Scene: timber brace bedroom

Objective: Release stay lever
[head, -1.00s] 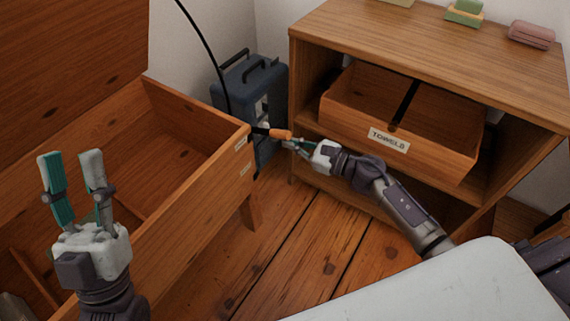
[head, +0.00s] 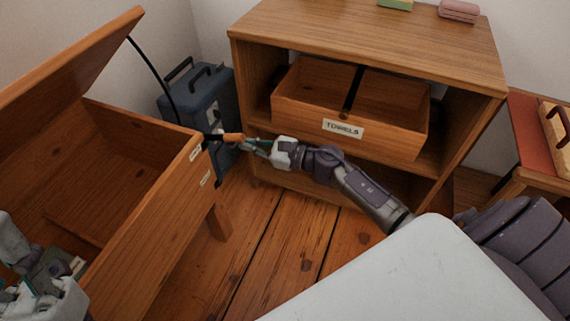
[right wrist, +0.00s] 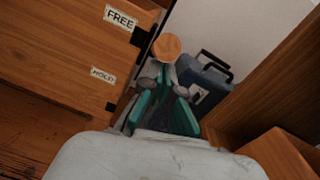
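The stay lever has an orange wooden handle (head: 232,137) and sticks out at the corner of the wooden chest (head: 150,220). In the right wrist view its round end (right wrist: 167,47) is level with the FREE label (right wrist: 121,17), above the HOLD label (right wrist: 103,75). My right gripper (head: 255,145) is at the handle; its teal fingers converge just below the round end. I cannot tell whether they grip it or only touch. The chest lid (head: 70,62) is raised and tilted, with a black stay (head: 150,68) at its corner. My left gripper (head: 45,270) is partly cut off.
A blue case (head: 205,100) stands behind the lever. The wooden cabinet (head: 370,40) with its TOWELS drawer (head: 390,142) is right of it. A white surface (head: 420,275) fills the lower right. Wooden floor shows between chest and cabinet.

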